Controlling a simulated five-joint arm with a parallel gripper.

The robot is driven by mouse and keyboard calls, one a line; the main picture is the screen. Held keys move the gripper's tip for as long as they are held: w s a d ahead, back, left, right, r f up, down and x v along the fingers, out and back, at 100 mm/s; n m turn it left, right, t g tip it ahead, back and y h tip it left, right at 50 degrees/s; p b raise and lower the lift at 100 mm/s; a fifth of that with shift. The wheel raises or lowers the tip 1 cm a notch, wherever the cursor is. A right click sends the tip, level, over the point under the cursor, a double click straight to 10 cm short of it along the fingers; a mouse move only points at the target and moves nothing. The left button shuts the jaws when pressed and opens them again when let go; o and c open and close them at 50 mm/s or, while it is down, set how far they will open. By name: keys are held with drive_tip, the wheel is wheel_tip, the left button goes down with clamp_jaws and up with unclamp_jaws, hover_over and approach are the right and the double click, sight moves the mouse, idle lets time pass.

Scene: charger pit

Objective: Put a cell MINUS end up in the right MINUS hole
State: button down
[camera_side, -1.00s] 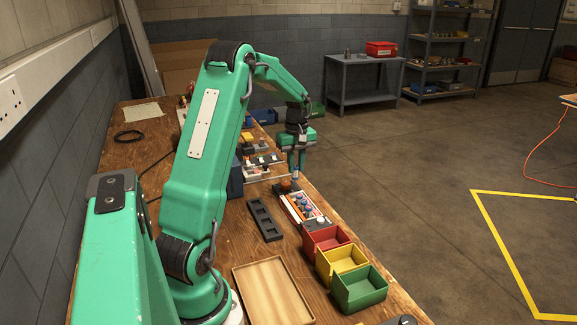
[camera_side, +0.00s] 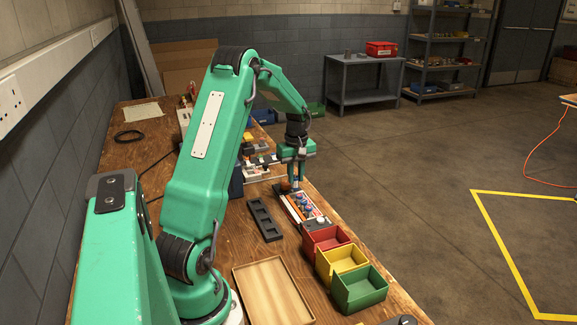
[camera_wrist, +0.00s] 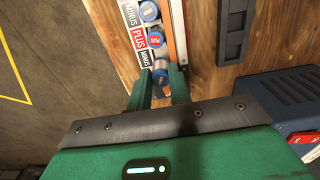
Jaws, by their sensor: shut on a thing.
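The charger (camera_side: 290,208) is a white strip on the bench, with blue and red cell tops in it. In the wrist view the charger (camera_wrist: 139,42) has MINUS, PLUS and MINUS labels. A blue-topped cell (camera_wrist: 149,12) stands by the far MINUS label and a cell with a red PLUS top (camera_wrist: 155,39) by the middle one. My gripper (camera_wrist: 161,85) is shut on a blue cell (camera_wrist: 160,73), beside the nearest MINUS label. In the side view my gripper (camera_side: 297,184) points down over the charger's far end. The held cell's lower end is hidden; I cannot tell whether it is in the hole.
A dark empty slotted tray (camera_side: 264,219) lies beside the charger. Red (camera_side: 326,241), yellow (camera_side: 342,261) and green (camera_side: 360,288) bins line the bench edge. A wooden tray (camera_side: 272,291) lies nearer. A dark blue box (camera_wrist: 275,100) is at the right in the wrist view.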

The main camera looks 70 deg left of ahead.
sight(296, 186)
drive_tip(key=shift+f, duration=2.1)
drive_tip(key=shift+f, duration=0.3)
drive_tip(key=c, duration=1.2)
unclamp_jaws()
drive_tip(key=shift+r, duration=0.15)
drive_tip(key=shift+r, duration=3.4)
drive_tip(key=shift+d, duration=0.1)
